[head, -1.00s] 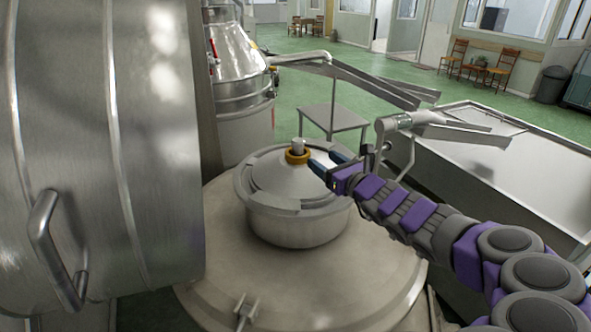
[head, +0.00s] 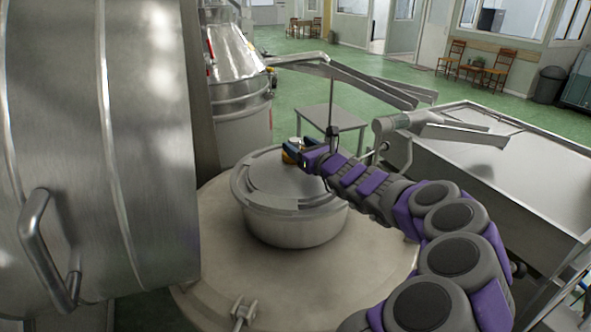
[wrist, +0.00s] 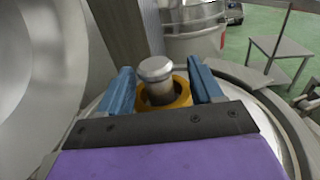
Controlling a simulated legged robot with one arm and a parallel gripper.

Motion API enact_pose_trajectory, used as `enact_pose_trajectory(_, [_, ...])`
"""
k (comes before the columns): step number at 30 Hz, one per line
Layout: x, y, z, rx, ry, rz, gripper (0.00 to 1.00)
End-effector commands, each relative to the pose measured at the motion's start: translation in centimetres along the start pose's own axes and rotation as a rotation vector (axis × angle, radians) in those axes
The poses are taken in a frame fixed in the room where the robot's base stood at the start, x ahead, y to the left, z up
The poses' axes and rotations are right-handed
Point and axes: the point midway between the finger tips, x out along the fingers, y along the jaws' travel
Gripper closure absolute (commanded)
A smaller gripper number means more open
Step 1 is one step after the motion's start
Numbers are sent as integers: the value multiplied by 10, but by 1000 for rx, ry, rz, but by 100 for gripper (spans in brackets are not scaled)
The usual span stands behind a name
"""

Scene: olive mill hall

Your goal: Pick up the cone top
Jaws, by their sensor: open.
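The cone top (head: 275,176) is a grey metal conical lid on a round metal vessel (head: 290,222). A yellow collar (wrist: 178,96) with a short metal stub (wrist: 156,75) rises from its peak. My gripper (head: 288,149) is at the peak. In the wrist view my gripper (wrist: 162,88) is open, one blue finger on each side of the collar and stub. Gaps seem to show between the fingers and the stub; contact with the collar cannot be told. In the head view the gripper hides most of the collar.
A large metal drum (head: 130,150) with a handle (head: 38,240) stands close on the left. A metal spout (head: 400,125) and a long trough (head: 500,180) lie to the right. A small table (head: 330,120) stands behind. Green floor lies beyond.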

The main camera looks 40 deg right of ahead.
Motion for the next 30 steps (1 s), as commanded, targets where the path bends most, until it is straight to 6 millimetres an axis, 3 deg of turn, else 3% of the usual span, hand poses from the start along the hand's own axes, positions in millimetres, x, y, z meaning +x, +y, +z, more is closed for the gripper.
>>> enact_pose_trajectory(6, [29, 3, -4, -1, 6, 2, 35])
enact_pose_trajectory(16, [34, 3, -1, 0, 2, 1, 35])
enact_pose_trajectory(30, [34, 2, -2, 0, 2, 1, 80])
